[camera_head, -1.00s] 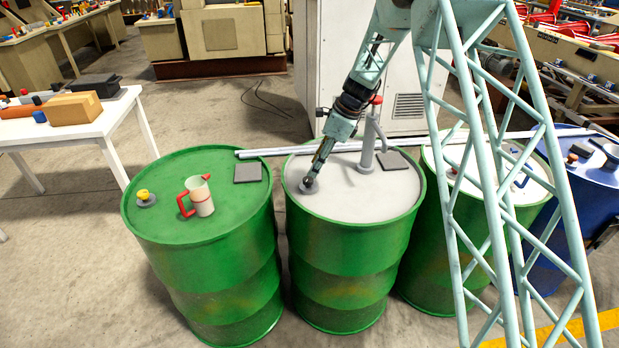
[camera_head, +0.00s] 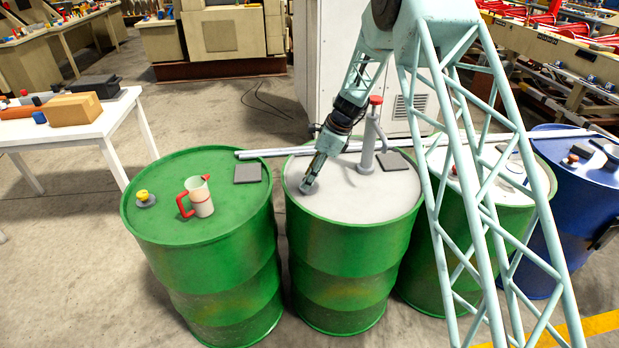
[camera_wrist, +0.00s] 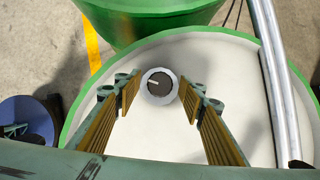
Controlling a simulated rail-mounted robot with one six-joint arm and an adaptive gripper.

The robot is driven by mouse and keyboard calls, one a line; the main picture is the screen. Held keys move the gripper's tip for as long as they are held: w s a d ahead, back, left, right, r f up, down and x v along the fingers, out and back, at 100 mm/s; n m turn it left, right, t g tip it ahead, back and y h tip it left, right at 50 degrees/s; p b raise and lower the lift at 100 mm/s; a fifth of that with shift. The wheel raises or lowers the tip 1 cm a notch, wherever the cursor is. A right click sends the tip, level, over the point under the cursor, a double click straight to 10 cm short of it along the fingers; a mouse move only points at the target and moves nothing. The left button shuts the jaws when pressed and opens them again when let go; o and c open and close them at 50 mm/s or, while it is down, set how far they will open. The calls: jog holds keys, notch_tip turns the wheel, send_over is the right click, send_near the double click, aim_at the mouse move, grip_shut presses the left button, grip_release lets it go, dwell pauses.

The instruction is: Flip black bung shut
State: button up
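The black bung (camera_wrist: 159,85) shows in the wrist view as a round dark cap with a short pale mark, inside a light grey ring on the pale drum top. My gripper (camera_wrist: 160,97) is open, with one ribbed finger on each side of the bung and a visible gap to both. In the head view my gripper (camera_head: 310,182) points down at the left part of the white-topped green drum (camera_head: 345,235) and covers most of the bung. How far the fingertips are above the lid is hard to tell.
A grey pump with a red top (camera_head: 368,140) stands on the same drum, right of my gripper. A dark square pad (camera_head: 393,162) lies beside it. A long pale pipe (camera_head: 275,152) runs behind. A jug (camera_head: 200,197) stands on the left drum (camera_head: 215,265).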

jog(key=c, duration=0.8)
jog(key=shift+w+n, duration=0.1)
jog(key=shift+n, duration=0.4)
jog(key=n+g+p, duration=0.2)
jog(key=n, duration=0.2)
jog(key=shift+w, duration=0.1)
jog(key=n+g+p, duration=0.1)
jog(key=n, duration=0.2)
jog(key=n+g+h+p, duration=0.1)
jog(key=n, duration=0.2)
jog(key=shift+w+a+n, duration=0.1)
jog(key=shift+a+n, duration=0.1)
jog(key=shift+n, duration=0.1)
jog(key=n+h, duration=0.1)
jog(key=n, duration=0.2)
jog(key=n+g+h, duration=0.1)
jog(key=n, duration=0.2)
jog(key=shift+a+h, duration=0.15)
jog(key=shift+h, duration=0.15)
jog(key=n+h, duration=0.2)
jog(key=n, duration=0.4)
jog(key=shift+n+h, duration=0.3)
